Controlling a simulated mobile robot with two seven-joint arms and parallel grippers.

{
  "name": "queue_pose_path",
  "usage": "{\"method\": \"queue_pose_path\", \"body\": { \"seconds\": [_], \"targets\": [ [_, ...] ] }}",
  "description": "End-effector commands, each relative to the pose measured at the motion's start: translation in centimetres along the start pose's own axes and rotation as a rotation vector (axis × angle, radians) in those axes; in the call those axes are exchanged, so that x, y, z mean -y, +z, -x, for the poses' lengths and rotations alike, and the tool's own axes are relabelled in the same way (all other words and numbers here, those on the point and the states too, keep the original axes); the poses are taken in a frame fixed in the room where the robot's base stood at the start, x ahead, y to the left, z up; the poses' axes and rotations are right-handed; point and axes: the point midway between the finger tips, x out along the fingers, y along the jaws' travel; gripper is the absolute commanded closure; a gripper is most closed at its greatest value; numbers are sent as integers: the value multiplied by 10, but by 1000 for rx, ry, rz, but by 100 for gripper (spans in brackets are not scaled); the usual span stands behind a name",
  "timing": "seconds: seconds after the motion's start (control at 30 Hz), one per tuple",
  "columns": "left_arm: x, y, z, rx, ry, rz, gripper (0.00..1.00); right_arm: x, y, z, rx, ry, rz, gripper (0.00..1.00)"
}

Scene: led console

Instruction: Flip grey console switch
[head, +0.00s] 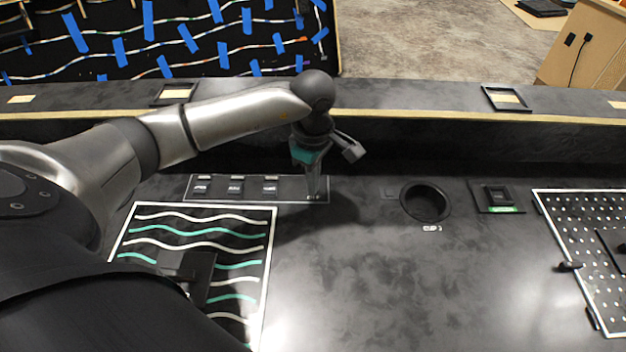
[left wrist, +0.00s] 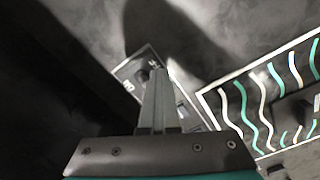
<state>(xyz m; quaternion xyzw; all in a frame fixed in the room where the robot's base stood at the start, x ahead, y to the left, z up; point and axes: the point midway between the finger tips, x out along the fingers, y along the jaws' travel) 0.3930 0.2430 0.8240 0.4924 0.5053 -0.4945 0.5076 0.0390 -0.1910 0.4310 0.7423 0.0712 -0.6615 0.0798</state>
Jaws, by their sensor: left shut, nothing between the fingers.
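A switch panel (head: 220,197) with a thin light outline lies on the dark console. Three small dark switches with pale tops show on it, the right one (head: 270,187) nearest my gripper. My left gripper (head: 317,196) points down at the panel's right end, its fingers shut and empty. The fingers cover that end, so I cannot tell whether they touch a switch there. In the left wrist view the shut fingertips (left wrist: 158,74) lie over the panel (left wrist: 128,68), with a small part of a switch beside them. I cannot tell which switch is the grey one. My right gripper is out of view.
A wavy-lined panel (head: 199,213) lies in front, partly behind my left arm. To the right are a round hole (head: 425,202), a square switch (head: 497,195) with a green label, and a pegboard panel (head: 590,225). A raised ledge (head: 420,95) runs behind. The console's middle front is clear.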

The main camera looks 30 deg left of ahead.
Motion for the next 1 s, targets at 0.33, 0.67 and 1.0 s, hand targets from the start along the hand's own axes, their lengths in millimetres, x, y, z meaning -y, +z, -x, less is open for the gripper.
{"method": "queue_pose_path", "body": {
  "seconds": [0.33, 0.67, 1.0],
  "targets": [
    [-10, -6, -5, -3, 2, 2, 100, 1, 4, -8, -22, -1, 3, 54],
    [-14, -8, -6, -2, 1, 0, 100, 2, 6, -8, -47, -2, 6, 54],
    [-13, -8, 5, -2, 1, 1, 100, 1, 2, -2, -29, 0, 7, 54]
  ]
}}
